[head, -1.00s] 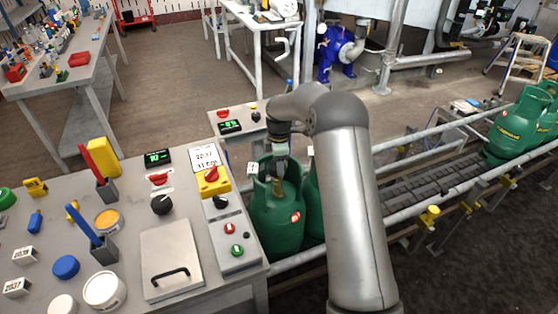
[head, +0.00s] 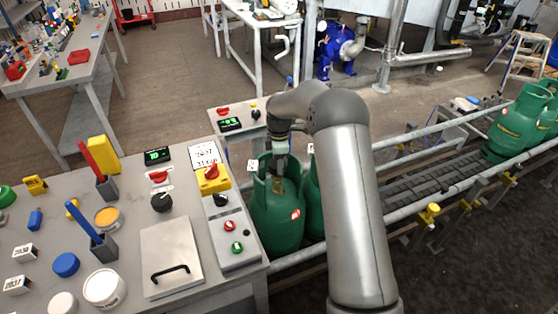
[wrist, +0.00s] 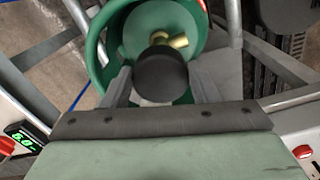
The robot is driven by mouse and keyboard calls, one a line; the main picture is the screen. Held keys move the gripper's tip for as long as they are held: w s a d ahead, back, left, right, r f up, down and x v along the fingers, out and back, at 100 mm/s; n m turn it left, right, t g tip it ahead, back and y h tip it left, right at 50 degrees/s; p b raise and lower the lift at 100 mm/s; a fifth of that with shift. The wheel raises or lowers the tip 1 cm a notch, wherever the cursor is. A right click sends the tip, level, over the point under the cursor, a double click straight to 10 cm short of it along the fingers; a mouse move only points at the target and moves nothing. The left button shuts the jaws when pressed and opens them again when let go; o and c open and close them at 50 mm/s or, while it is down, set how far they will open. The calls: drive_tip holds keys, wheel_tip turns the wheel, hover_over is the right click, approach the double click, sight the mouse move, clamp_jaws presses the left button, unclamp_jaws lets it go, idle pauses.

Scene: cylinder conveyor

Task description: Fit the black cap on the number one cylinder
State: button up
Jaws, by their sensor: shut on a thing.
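The number one cylinder seems to be the green gas cylinder (head: 277,218) at the near end of the conveyor, beside the grey control table; I cannot read a number on it. In the wrist view its green collar (wrist: 95,50) rings a brass valve (wrist: 180,41). My gripper (head: 278,166) is above the collar, pointing down. In the wrist view my gripper (wrist: 160,84) is shut on the round black cap (wrist: 160,76), one finger on each side. The cap overlaps part of the valve in that view; I cannot tell whether they touch.
A second green cylinder (head: 315,208) stands close on the right, partly behind my arm. More green cylinders (head: 515,130) stand farther along the conveyor (head: 425,184). The control table (head: 130,215) with knobs, buttons and tubs lies on the left. Rails (head: 440,205) run along the conveyor.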

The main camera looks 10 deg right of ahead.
drive_tip(key=shift+f+b, duration=1.45)
drive_tip(key=shift+f, duration=1)
drive_tip(key=o, duration=1)
drive_tip(key=shift+r, duration=0.1)
drive_tip(key=shift+o, duration=0.2)
drive_tip(key=shift+r, duration=0.1)
wheel_tip(320, 180, up, 17)
drive_tip(key=shift+b, duration=0.4)
drive_tip(key=shift+r, duration=0.1)
